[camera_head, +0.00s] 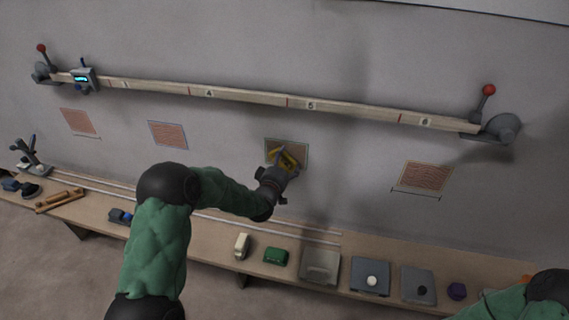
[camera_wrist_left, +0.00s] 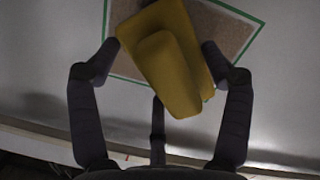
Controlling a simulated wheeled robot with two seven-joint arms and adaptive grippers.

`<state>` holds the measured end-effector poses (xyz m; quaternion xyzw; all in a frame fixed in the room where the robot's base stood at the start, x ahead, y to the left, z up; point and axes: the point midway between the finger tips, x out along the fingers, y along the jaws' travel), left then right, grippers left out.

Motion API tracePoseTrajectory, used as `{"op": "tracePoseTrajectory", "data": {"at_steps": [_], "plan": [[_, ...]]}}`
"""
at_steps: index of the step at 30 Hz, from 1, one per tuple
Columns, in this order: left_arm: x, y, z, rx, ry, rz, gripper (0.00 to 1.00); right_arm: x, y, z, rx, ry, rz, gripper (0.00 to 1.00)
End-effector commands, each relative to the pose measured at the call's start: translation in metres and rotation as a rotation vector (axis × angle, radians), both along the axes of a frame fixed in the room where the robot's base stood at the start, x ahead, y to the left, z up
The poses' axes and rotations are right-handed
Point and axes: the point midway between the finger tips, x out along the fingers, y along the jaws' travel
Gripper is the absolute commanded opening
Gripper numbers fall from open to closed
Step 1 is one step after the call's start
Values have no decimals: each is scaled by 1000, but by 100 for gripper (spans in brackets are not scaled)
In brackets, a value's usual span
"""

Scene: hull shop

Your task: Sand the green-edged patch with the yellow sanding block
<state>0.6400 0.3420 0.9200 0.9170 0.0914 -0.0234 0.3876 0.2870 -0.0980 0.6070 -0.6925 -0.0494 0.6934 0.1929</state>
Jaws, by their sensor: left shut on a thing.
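The yellow sanding block (camera_head: 288,158) is held in my left gripper (camera_head: 281,166), at the green-edged patch (camera_head: 299,147) on the wall. I cannot tell whether the block's face touches the patch. My right gripper is out of view; only part of my right arm shows at the lower right.
Other patches hang on the wall: a red-edged one (camera_head: 78,122), a blue-edged one (camera_head: 168,134) and an orange-edged one (camera_head: 426,176). A wooden rail (camera_head: 250,97) runs above. A bench (camera_head: 205,236) below holds a green block (camera_head: 275,256), a cream block (camera_head: 242,245) and several grey pieces.

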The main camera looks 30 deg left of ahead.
Motion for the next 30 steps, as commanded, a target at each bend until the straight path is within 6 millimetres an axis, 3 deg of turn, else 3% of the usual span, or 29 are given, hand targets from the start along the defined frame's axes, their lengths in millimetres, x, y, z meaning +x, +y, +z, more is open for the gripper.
{"op": "tracePoseTrajectory", "data": {"at_steps": [1,2,4,17,30], "plan": [[0,0,0,0,-1,1,53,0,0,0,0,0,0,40],[0,0,0,0,-1,1,71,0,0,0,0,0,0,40],[0,0,0,0,-1,1,51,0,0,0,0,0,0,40],[0,1,0,0,-1,1,50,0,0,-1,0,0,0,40],[-8,35,-9,1,-2,2,50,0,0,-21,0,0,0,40]]}}
